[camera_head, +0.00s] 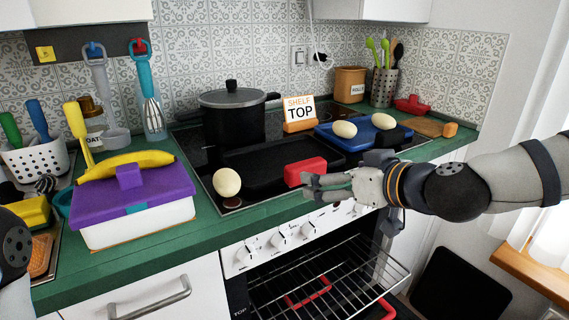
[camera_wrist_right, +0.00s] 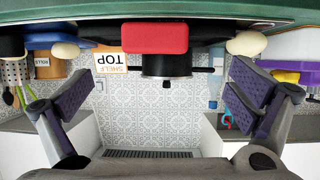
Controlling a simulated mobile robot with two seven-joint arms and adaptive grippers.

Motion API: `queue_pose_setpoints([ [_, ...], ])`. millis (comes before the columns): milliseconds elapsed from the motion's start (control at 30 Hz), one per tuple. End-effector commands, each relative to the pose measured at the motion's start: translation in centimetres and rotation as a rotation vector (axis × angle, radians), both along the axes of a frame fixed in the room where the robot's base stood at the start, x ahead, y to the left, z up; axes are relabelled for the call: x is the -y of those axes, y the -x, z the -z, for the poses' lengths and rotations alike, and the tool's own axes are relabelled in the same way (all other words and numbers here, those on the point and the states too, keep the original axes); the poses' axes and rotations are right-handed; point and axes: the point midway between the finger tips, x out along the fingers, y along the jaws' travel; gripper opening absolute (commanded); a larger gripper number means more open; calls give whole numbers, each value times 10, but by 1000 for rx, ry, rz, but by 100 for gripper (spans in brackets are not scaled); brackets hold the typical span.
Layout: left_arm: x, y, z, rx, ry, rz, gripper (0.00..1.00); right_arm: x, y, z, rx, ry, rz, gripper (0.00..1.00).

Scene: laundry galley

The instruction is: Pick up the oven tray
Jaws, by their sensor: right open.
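A black flat tray (camera_head: 262,158), which I take for the oven tray, lies on the dark hob with a red block-like grip (camera_head: 305,171) at its front edge. The red grip also shows at the top middle of the right wrist view (camera_wrist_right: 153,38). My right gripper (camera_head: 314,187) is just in front of the red grip, its arm coming in from the right. In the wrist view its two fingers (camera_wrist_right: 163,100) are spread wide with nothing between them; the grip is ahead of them, apart. My left gripper is out of view.
A black pot (camera_head: 233,115) stands behind the tray. A pale round item (camera_head: 227,182) sits left of it. A blue tray (camera_head: 366,134) with similar items is behind right. A purple-lidded box (camera_head: 133,190) carries a banana. The oven below is open, its wire rack (camera_head: 330,280) sticking out.

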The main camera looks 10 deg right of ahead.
Motion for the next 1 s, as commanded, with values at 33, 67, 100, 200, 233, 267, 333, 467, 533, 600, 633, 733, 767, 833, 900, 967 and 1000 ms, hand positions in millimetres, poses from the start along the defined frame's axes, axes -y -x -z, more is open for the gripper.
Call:
queue_pose_setpoints([
  [33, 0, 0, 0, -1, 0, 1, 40, -2, -6, 5, -3, 2, 1, 100],
  [67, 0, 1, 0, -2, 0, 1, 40, -3, -11, 7, -5, 2, 1, 100],
  [100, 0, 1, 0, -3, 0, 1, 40, -6, -19, 12, -7, 1, 0, 100],
  [200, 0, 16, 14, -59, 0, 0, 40, -13, -41, 30, -17, 0, 0, 100],
  [233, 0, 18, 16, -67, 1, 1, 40, -14, -46, 32, -18, 0, 1, 100],
  [267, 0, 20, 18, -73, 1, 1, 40, -15, -50, 33, -18, 0, 1, 100],
  [333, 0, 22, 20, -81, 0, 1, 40, -17, -56, 34, -14, -1, 1, 100],
  [467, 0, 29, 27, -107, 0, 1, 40, -20, -75, 43, -14, -2, 1, 100],
  [533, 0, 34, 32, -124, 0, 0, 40, -22, -88, 49, -15, -2, 2, 100],
  [600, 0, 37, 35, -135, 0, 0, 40, -26, -98, 52, -13, -1, 0, 100],
  [633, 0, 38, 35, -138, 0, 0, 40, -26, -101, 52, -12, -1, 1, 100],
  [733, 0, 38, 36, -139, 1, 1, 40, -28, -106, 50, -6, 0, 0, 100],
  [767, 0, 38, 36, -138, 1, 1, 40, -28, -106, 49, -4, -1, 0, 100],
  [833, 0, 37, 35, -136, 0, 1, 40, -28, -106, 47, -2, -1, -1, 100],
  [900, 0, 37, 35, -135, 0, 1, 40, -28, -106, 47, -2, -1, -1, 100],
  [967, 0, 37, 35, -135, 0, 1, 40, -28, -106, 46, -2, -1, -1, 86],
  [1000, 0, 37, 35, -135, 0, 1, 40, -28, -105, 47, -2, -1, -1, 77],
])
